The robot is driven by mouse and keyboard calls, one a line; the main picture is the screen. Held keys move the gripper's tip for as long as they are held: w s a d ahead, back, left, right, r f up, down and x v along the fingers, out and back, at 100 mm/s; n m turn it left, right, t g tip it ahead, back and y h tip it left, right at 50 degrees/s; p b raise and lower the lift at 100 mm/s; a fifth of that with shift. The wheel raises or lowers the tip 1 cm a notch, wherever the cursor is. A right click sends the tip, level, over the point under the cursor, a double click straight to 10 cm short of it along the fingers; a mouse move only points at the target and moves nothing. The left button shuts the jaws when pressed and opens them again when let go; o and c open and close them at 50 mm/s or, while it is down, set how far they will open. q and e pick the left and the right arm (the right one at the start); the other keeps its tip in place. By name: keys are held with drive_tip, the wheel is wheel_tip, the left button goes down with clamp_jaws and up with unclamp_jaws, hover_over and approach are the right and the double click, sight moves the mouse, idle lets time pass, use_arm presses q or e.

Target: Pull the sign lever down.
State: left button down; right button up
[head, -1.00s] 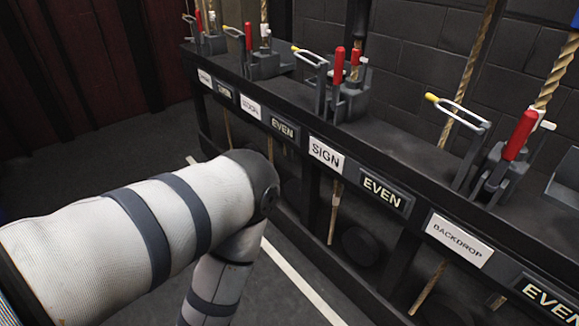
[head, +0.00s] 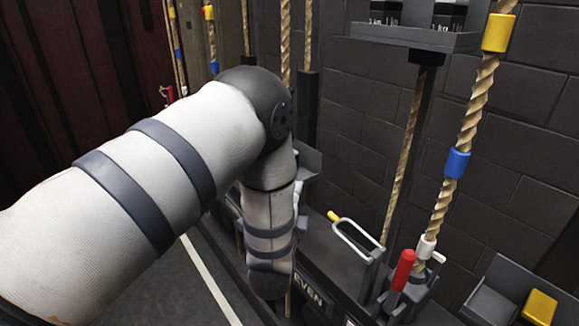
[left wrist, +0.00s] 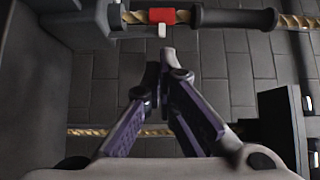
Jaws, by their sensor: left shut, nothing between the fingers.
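The sign lever does not show for certain in the head view; my left arm covers the place to the left of the "EVEN" plate (head: 307,290). My left gripper is hidden behind my arm in the head view. In the left wrist view my left gripper (left wrist: 163,62) is shut and empty, its fingertips together. Ahead of the tips a rope (left wrist: 290,21) runs across the picture with a red block (left wrist: 162,15) and a black sleeve (left wrist: 235,18) on it. I see a gap between tips and block, but cannot tell the depth.
To the right of my arm stands another red-handled lever (head: 402,270) with a yellow-tipped metal loop (head: 350,232) beside it. A banded rope (head: 468,130) rises behind it. A grey shelf (head: 415,37) is high up. A dark block wall (head: 535,90) closes the back.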

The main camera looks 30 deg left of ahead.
use_arm(q)
drive_tip(key=f+b+x, duration=0.1)
drive_tip(key=b+x, duration=0.3)
drive_tip(key=x, duration=0.6)
drive_tip(key=s+a, duration=0.3)
drive_tip(key=shift+a+r+p, duration=0.15)
drive_tip(key=shift+r+p, duration=0.1)
drive_tip(key=shift+p, duration=0.15)
use_arm(e)
drive_tip(key=shift+g, duration=0.8)
drive_tip(key=s+f, duration=0.4)
drive_tip(key=shift+s+a, duration=0.1)
drive_tip(key=shift+s, duration=0.05)
use_arm(q)
drive_tip(key=shift+w, duration=0.1)
use_arm(e)
drive_tip(key=shift+s+f, duration=0.1)
drive_tip(key=shift+s, duration=0.05)
